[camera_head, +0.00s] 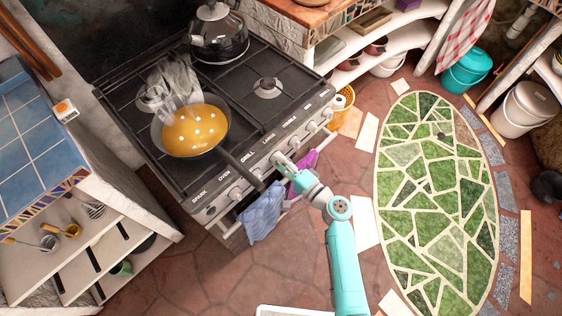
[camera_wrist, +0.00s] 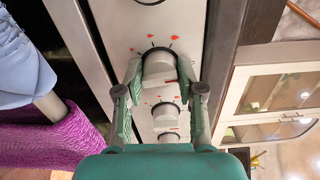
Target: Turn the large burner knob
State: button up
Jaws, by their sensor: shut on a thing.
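The silver burner knob (camera_wrist: 160,66) is on the stove's front panel, with red marks around it in the wrist view. My gripper (camera_wrist: 161,80) is shut on this knob, with one finger on each side of it. In the head view my gripper (camera_head: 279,159) is at the stove's front panel (camera_head: 208,209), near the word LARGE. My gripper covers most of the held knob there. More knobs (camera_wrist: 166,112) line up below it in the wrist view.
A pan (camera_head: 228,128) with orange food sits on a steaming burner, its handle reaching over the front edge. A kettle (camera_head: 217,35) stands at the back. A blue towel (camera_head: 262,212) and a purple cloth (camera_head: 303,172) hang below the panel. The green mosaic floor (camera_head: 437,190) is clear.

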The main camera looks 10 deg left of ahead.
jog(key=shift+m, duration=0.5)
jog(key=o, duration=1.1)
jog(key=shift+o, duration=0.2)
jog(key=v, duration=1.2)
